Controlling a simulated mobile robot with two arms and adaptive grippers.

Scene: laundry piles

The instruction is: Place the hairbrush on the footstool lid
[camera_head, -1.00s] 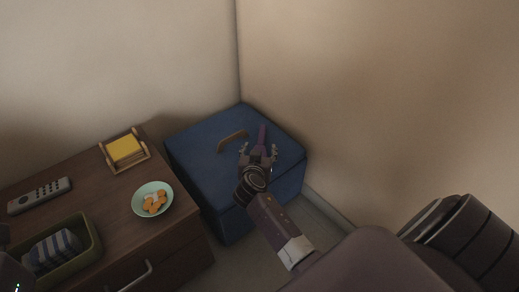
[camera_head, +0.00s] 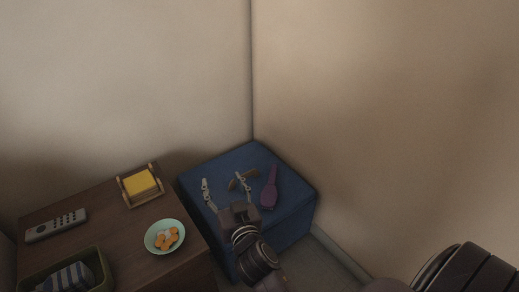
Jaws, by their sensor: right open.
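The purple hairbrush (camera_head: 269,189) lies on the blue lid of the footstool (camera_head: 298,201), toward its right side. My right gripper (camera_head: 223,186) is open and empty above the lid, to the left of the hairbrush and apart from it. A brown handle (camera_head: 250,177) on the lid is partly hidden behind one of its fingers. My left gripper is not in view.
A dark wooden cabinet (camera_head: 105,237) stands left of the footstool. On it are a remote (camera_head: 57,226), a holder with yellow sheets (camera_head: 140,187), a bowl of orange snacks (camera_head: 165,237) and a green bin with striped cloth (camera_head: 67,278). Walls close in behind and right.

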